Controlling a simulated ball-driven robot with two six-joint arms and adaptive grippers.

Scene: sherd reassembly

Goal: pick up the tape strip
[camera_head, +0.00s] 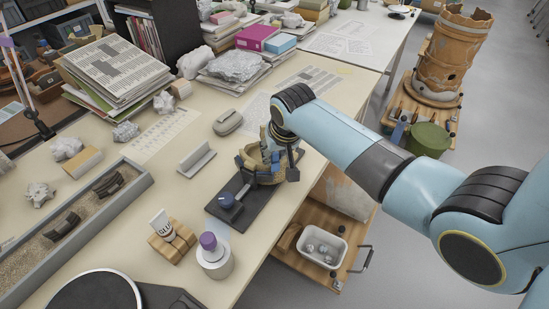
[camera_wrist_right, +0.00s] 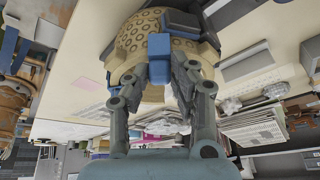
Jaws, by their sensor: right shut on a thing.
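A tan, partly rebuilt vessel (camera_head: 265,177) stands on the dark stand at the table's right edge, with several blue strips on it. The wrist view shows its ring-patterned wall (camera_wrist_right: 185,50). A blue tape strip (camera_wrist_right: 159,58) lies against that wall, between the fingers of my right gripper (camera_wrist_right: 158,80). The right gripper (camera_head: 281,158) is at the vessel and is shut on the strip. The arm and fingers hide part of the vessel in the head view, so I cannot tell there which blue piece is held. My left gripper is not in view.
A glue tube (camera_head: 161,222) in a wooden block and a purple-capped jar (camera_head: 213,255) stand nearby. A sand tray (camera_head: 82,235) is at left. A white tub (camera_head: 322,246) sits lower, beyond the table edge.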

